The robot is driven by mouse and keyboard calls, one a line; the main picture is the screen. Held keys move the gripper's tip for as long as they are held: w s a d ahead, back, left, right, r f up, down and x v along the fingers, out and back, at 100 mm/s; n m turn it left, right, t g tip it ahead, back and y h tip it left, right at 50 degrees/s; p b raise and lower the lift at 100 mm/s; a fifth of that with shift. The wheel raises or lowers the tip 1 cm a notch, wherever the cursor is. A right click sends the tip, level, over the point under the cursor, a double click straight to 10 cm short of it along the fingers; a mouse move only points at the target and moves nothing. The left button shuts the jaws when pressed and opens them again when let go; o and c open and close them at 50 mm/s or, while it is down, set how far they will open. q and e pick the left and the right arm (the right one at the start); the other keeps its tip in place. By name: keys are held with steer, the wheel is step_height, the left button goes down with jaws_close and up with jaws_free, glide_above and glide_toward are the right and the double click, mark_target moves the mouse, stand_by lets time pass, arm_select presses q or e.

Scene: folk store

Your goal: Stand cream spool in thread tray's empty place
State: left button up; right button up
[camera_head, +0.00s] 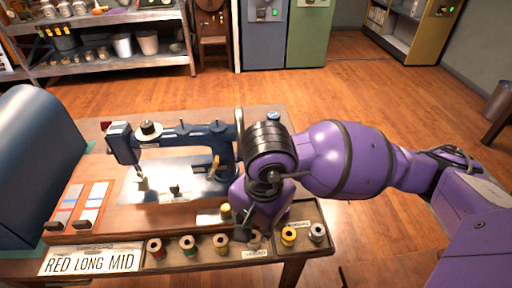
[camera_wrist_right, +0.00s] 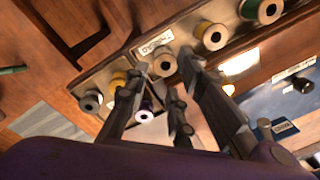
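The cream spool (camera_wrist_right: 163,62) stands upright at the right end of the front row of the thread tray (camera_head: 172,262), in line with the tan spool (camera_wrist_right: 211,36). In the head view the cream spool (camera_head: 254,240) is partly hidden by my right gripper (camera_head: 257,228). The right gripper points down from above. In the wrist view the fingertips of my right gripper (camera_wrist_right: 165,60) lie close on both sides of the cream spool and look closed on it. My left gripper is not in view.
The row also holds red (camera_head: 155,248) and green (camera_head: 188,243) spools. Yellow (camera_head: 289,235) and grey (camera_head: 317,232) spools stand at the right. A sewing machine (camera_head: 185,140) stands behind the tray. A sign (camera_head: 90,262) is at the front left.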

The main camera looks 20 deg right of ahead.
mark_target(258, 240)
step_height(258, 240, up, 8)
steer(key=shift+s+d, duration=0.15)
stand_by(0.6)
